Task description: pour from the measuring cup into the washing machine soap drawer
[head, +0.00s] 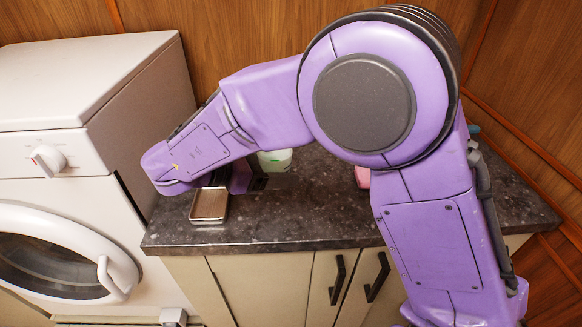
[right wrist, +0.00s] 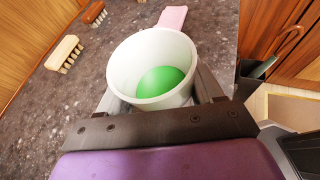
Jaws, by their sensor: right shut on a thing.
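The measuring cup (head: 275,161) is white and holds green liquid. In the right wrist view the cup (right wrist: 128,62) is upright, with the green liquid pooled inside. My right gripper (head: 260,180) is shut on the cup, with a finger on each side of it, over the counter. I cannot tell whether the cup's base touches the counter. The white washing machine (head: 115,90) stands at the left, with a knob on its panel and its round door shut. No soap drawer can be made out on the visible part. My left gripper is out of view.
A small metal-rimmed tray (head: 209,205) lies on the dark counter (head: 300,225) near its front left. A pink thing (head: 362,177) lies right of the cup. The wrist view shows two brushes (right wrist: 65,53) (right wrist: 94,12). The counter's front middle is clear.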

